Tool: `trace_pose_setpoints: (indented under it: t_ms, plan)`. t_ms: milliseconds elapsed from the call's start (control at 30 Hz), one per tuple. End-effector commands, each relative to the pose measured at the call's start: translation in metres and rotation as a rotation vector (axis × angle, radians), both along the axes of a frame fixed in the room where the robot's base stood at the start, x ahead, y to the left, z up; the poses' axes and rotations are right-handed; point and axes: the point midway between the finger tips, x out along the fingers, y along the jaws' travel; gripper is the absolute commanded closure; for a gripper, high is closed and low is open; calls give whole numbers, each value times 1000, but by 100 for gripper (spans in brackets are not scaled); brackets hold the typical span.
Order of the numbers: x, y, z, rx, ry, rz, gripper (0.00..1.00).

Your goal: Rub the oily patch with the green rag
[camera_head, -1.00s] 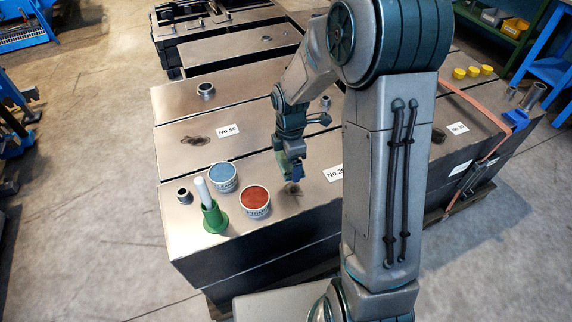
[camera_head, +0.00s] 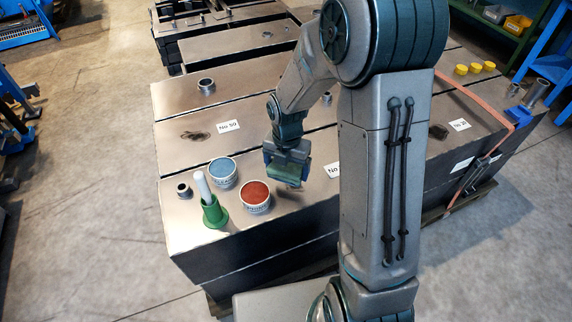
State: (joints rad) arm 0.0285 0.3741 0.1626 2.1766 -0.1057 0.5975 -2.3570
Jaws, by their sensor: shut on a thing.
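My gripper (camera_head: 286,165) is shut on the green rag (camera_head: 288,176), which hangs as a small fold between the fingers. They are above the front tank top, right of the red tin. A dark smudge (camera_head: 291,188) lies on the metal just below the rag, partly hidden. Whether the rag touches the surface I cannot tell. A larger dark oily-looking patch (camera_head: 195,136) lies on the tank behind, left of the "No 50" label.
A blue-topped tin (camera_head: 222,171), a red-topped tin (camera_head: 255,196) and a green holder with a white roll (camera_head: 213,212) stand on the front tank. Short pipe stubs (camera_head: 184,190) rise from the tops. Yellow caps (camera_head: 474,69) sit at the back right.

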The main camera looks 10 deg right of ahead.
Motion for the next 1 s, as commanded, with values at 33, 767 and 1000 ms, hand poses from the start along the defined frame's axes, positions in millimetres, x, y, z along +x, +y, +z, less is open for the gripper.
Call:
trace_pose_setpoints:
  t_ms: [33, 767, 1000]
  plan:
    - [0, 0, -10, 0, 0, -1, 32]
    - [1, -23, -60, 0, 1, -15, 35]
    - [3, -41, -60, 0, 0, -10, 35]
